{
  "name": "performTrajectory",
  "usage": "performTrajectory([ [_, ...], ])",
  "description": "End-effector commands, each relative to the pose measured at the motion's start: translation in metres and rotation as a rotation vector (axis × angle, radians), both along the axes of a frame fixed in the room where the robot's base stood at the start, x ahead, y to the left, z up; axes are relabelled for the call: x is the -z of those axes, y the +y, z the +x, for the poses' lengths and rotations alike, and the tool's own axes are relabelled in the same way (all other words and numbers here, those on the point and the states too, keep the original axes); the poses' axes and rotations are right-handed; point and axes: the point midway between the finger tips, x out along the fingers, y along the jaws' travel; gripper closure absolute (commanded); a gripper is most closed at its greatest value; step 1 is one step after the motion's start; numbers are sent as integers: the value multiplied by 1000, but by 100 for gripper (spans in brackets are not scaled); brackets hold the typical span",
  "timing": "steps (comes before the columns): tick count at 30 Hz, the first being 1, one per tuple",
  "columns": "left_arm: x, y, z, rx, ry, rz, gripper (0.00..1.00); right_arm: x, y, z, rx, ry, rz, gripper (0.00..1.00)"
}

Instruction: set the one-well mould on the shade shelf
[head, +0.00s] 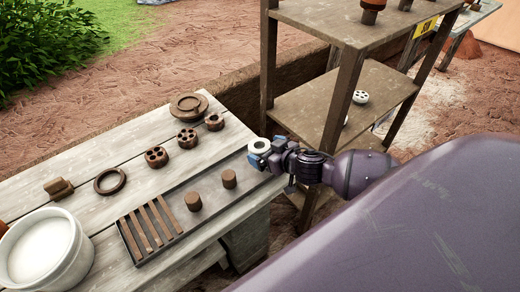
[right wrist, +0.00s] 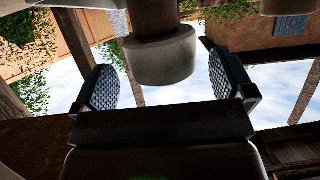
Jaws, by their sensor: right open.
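A pale round mould with a single well (head: 262,145) sits between the blue fingers of my right gripper (head: 262,155), by the table's right corner. In the right wrist view a pale cylinder with a darker part above it (right wrist: 160,58) shows between the two spread fingers of the right gripper (right wrist: 165,85), with gaps on both sides. I cannot tell what it rests on. The shade shelf (head: 390,88) is the lower board of the wooden rack, behind my right gripper. My left gripper is not in view.
The plank table (head: 125,150) holds brown ring and multi-well moulds (head: 157,157), two brown cylinders (head: 194,201), a slatted tray (head: 150,228) and a white bowl (head: 45,250). A pale multi-hole mould (head: 360,97) is on the shelf; another pale piece is partly hidden by a rack post (head: 340,90).

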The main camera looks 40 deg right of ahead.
Motion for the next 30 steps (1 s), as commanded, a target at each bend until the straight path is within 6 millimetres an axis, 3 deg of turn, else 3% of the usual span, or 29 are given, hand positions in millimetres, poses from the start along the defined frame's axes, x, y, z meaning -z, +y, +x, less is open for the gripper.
performTrajectory([
  [6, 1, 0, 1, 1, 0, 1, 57, 11, 5, 21, -1, 0, -2, 0],
  [17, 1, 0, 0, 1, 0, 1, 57, 13, 5, 26, 0, 1, -1, 2],
  [27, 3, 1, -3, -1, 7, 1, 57, 13, 5, 25, 0, 1, -1, 54],
  [30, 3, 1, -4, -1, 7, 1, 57, 12, 5, 26, 0, 0, -1, 62],
])
